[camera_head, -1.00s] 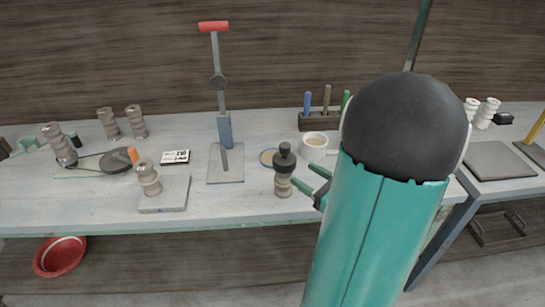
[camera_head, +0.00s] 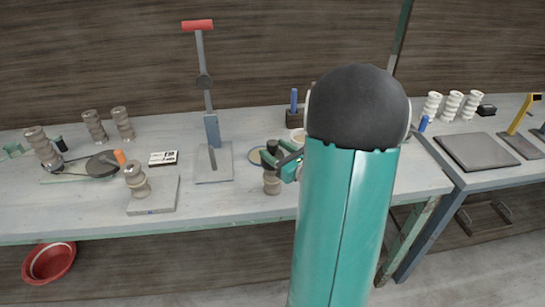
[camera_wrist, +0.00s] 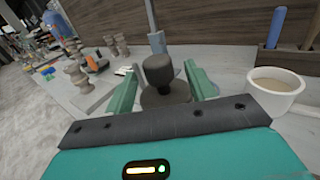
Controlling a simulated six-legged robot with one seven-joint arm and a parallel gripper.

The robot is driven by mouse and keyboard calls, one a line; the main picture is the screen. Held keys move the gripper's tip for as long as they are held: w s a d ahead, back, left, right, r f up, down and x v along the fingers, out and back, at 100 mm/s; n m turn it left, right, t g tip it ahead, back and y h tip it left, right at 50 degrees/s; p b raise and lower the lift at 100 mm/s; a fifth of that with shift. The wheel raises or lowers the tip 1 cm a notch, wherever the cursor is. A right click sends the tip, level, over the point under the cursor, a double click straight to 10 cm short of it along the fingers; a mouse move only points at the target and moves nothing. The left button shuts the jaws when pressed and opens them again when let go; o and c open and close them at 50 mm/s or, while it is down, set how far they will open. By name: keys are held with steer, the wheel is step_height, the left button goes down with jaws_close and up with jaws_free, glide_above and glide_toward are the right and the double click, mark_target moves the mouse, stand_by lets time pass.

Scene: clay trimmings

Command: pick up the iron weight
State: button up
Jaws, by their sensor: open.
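The iron weight (camera_wrist: 158,72) is dark, with a round knob on a wider base. My gripper (camera_wrist: 162,82) is open in the wrist view, with one green finger on each side of the weight. I cannot tell whether the fingers touch it. In the head view my gripper (camera_head: 289,166) is at the weight's right side, and my arm covers much of the area behind.
A white cup (camera_wrist: 275,88) of pale liquid stands close to the right of my gripper. A tool rack (camera_wrist: 272,60) is behind it. A lever press (camera_head: 213,165) stands left of the weight. More ribbed clay pieces (camera_head: 95,126) stand at the left.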

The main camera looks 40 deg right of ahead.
steer(key=shift+w, duration=0.95)
jaws_close()
steer(key=shift+r, duration=0.15)
